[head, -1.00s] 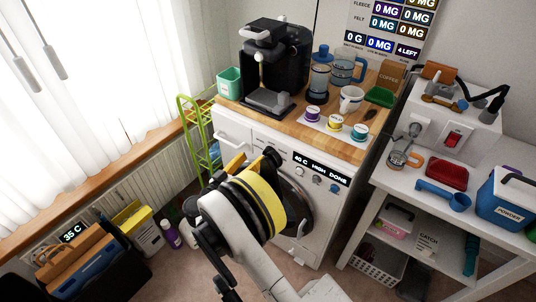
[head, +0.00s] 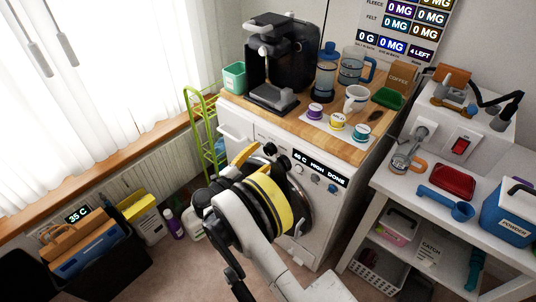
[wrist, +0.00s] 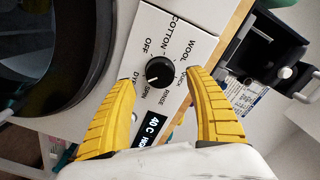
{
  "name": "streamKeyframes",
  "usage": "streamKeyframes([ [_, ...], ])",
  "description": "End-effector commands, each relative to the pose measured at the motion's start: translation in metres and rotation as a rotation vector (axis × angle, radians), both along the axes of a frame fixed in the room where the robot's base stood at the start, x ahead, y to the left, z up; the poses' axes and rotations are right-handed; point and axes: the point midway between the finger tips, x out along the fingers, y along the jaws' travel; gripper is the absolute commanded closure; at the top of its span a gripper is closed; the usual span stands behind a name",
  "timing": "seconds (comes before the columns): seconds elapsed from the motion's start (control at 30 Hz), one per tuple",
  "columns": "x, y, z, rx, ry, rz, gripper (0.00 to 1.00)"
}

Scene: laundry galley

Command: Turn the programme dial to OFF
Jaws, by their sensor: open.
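The programme dial (wrist: 159,71) is a round black knob on the white front panel of the washing machine (head: 318,215). In the wrist view its ring of labels includes OFF, COTTON, WOOL, RINSE, SPIN and DYE. A small white mark on the knob seems to face the DYE and SPIN side; which one I cannot tell. My gripper (wrist: 161,76) is open, with one yellow finger on each side of the dial in the picture. No contact shows, and the depth gap is unclear. In the head view I cannot make out the dial near my gripper (head: 256,154).
The lit display (head: 320,168) reads 40 C HIGH DONE, with small knobs below it. The wooden worktop (head: 290,122) above holds a coffee machine (head: 283,60), cups and small pots. A white side table (head: 420,195) stands at the right, a green rack (head: 203,135) at the left.

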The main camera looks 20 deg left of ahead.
Motion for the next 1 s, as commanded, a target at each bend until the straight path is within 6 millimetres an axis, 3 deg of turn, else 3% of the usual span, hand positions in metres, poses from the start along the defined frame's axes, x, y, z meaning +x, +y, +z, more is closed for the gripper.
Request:
streamKeyframes([
  [0.23, 0.031, -0.013, -0.001, -0.001, 0.001, -0.001, 0.36],
  [0.6, 0.036, -0.015, 0.0, -0.001, 0.001, 0.001, 0.38],
  [0.77, 0.036, -0.015, 0.0, -0.002, 0.001, 0.0, 0.87],
  [1.0, 0.036, -0.015, 0.0, -0.009, 0.004, 0.0, 0.9],
])
